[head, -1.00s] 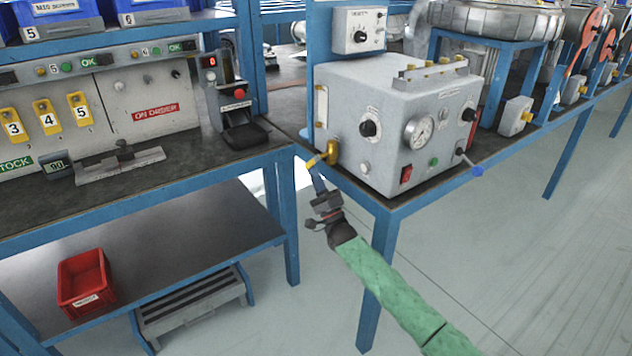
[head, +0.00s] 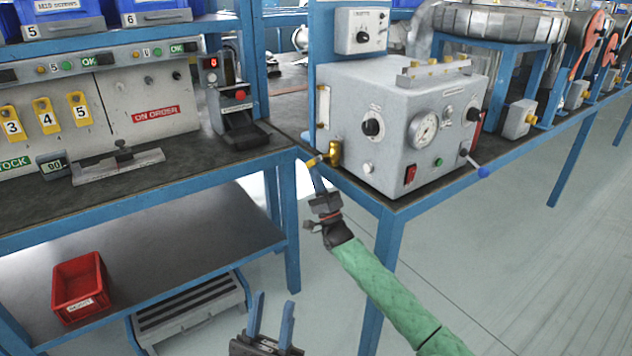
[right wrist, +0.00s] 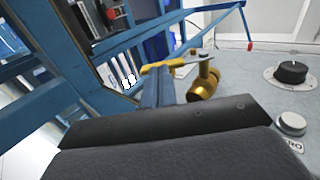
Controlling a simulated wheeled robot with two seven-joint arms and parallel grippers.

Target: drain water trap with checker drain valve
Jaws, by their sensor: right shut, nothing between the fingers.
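The checker (head: 400,130) is a grey box with a gauge, knobs and a red switch, standing on the blue-framed bench. Its brass drain valve (head: 335,153) sits low on the left end, with a yellow lever (head: 315,161) pointing left. In the right wrist view the valve (right wrist: 204,82) and lever (right wrist: 166,65) are close ahead. My right gripper (head: 317,172) is shut and empty, its blue fingertips at the lever; I cannot tell whether they touch. My left gripper (head: 274,300) is open and empty, low in front of the benches. The water trap is not clearly identifiable.
A red bin (head: 80,287) and a grey step (head: 190,308) are at lower left. The left bench (head: 200,160) carries a card board and a small device with a red button (head: 232,105). Open floor (head: 500,270) lies at right.

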